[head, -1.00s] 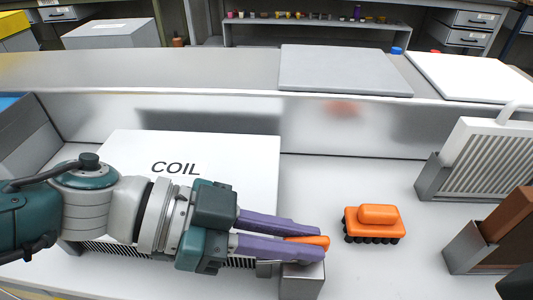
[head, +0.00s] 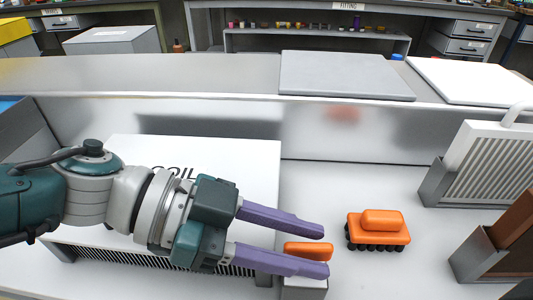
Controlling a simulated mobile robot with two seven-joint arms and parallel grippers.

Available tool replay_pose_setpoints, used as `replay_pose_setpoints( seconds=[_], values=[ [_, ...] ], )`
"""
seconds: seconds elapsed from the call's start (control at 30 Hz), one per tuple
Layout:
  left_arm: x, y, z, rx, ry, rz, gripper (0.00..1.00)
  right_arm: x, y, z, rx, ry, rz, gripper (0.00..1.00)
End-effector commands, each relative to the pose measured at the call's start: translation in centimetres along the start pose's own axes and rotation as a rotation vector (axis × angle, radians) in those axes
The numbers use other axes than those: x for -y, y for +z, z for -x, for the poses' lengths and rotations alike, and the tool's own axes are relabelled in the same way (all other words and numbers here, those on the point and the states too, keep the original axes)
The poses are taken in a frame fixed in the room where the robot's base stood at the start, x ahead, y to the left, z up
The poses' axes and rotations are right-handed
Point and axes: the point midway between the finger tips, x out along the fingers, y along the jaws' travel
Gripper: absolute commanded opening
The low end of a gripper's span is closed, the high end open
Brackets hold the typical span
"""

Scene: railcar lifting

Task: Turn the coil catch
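The white box marked COIL (head: 250,165) lies flat on the work surface at left, partly hidden by my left arm. The coil catch (head: 308,251) is a small orange lever on top of a grey block (head: 303,287) at the box's front right corner. It points to the right. My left gripper (head: 322,251) is open, with one purple finger behind the lever and one in front of it. The front finger hides part of the block. I cannot tell whether either finger touches the lever. My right gripper is not in view.
An orange item with black wheels (head: 379,231) stands right of the catch. A white finned panel (head: 490,162) sits in a grey holder at right, with a brown block (head: 515,230) in another holder. A grey plate (head: 345,75) lies on the back ledge. White surface between them is clear.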

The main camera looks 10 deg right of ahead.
Motion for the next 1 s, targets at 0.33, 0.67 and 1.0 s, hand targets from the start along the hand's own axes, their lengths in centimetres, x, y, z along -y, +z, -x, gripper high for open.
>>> replay_pose_setpoints(
  seconds=[0.33, 0.67, 1.0],
  values=[
    [0.0, 0.0, 0.7, 0.001, -0.001, 0.0, 0.45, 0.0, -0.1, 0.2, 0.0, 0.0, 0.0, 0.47],
    [0.1, 0.0, 6.9, 0.002, -0.003, 0.0, 0.45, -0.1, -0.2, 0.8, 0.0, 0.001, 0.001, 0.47],
    [0.0, 0.0, 9.9, -0.001, 0.0, 0.0, 0.45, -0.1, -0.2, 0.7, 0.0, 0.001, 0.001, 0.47]
  ],
)
